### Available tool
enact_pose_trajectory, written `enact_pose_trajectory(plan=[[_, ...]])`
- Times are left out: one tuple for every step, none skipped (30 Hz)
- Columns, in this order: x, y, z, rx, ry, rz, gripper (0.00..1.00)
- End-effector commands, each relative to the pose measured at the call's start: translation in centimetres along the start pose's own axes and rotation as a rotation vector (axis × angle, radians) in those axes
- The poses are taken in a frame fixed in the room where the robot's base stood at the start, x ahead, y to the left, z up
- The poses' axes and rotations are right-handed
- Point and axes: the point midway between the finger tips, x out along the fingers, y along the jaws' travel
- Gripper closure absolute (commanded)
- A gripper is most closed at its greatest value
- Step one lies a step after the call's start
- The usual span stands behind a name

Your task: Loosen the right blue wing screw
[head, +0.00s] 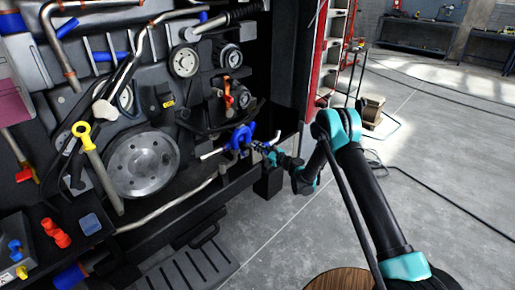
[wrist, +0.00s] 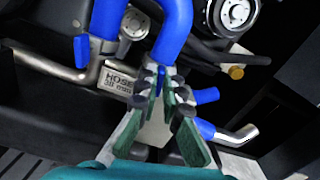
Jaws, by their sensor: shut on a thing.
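My gripper (wrist: 163,82) reaches up from the bottom of the wrist view, its dark, green-sided fingers closed on a small blue part. I take this part to be the right blue wing screw (wrist: 161,80). The fingers hide most of it, so its turn angle cannot be told. It sits just below the thick blue hose (wrist: 174,25). In the head view my gripper (head: 258,147) meets the blue hose area (head: 241,137) at the lower right of the engine, and the screw cannot be made out there.
A metal pipe (wrist: 236,136) with a blue end is close on the right. Black cables and pulleys crowd the engine side. A yellow-handled tool (head: 88,140) leans at the left. Open floor lies right.

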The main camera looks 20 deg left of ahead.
Motion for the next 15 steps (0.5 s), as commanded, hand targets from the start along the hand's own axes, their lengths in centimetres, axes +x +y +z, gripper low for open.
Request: enact_pose_trajectory(plan=[[0.02,0.03,0.00,-0.004,0.000,0.000,1.00],[0.02,0.03,0.00,-0.008,0.000,0.000,1.00],[0.02,0.03,0.01,-0.017,0.000,0.000,1.00],[0.02,0.04,0.01,-0.024,0.000,0.000,1.00],[0.02,0.04,0.00,-0.033,0.000,0.000,1.00],[0.02,0.05,0.00,-0.047,0.000,0.000,1.00],[0.02,0.06,0.00,-0.061,0.000,0.000,1.00],[0.02,0.07,0.00,-0.074,0.000,0.000,1.00],[0.02,0.08,0.00,-0.097,0.000,0.000,1.00],[0.02,0.09,0.00,-0.116,0.000,0.000,1.00],[0.02,0.10,0.00,-0.136,0.000,0.000,1.00],[0.02,0.12,0.00,-0.165,0.000,0.000,1.00],[0.02,0.13,0.00,-0.190,0.000,0.000,1.00],[0.02,0.14,-0.01,-0.214,0.000,0.000,1.00],[0.02,0.16,-0.01,-0.250,0.000,0.000,1.00]])
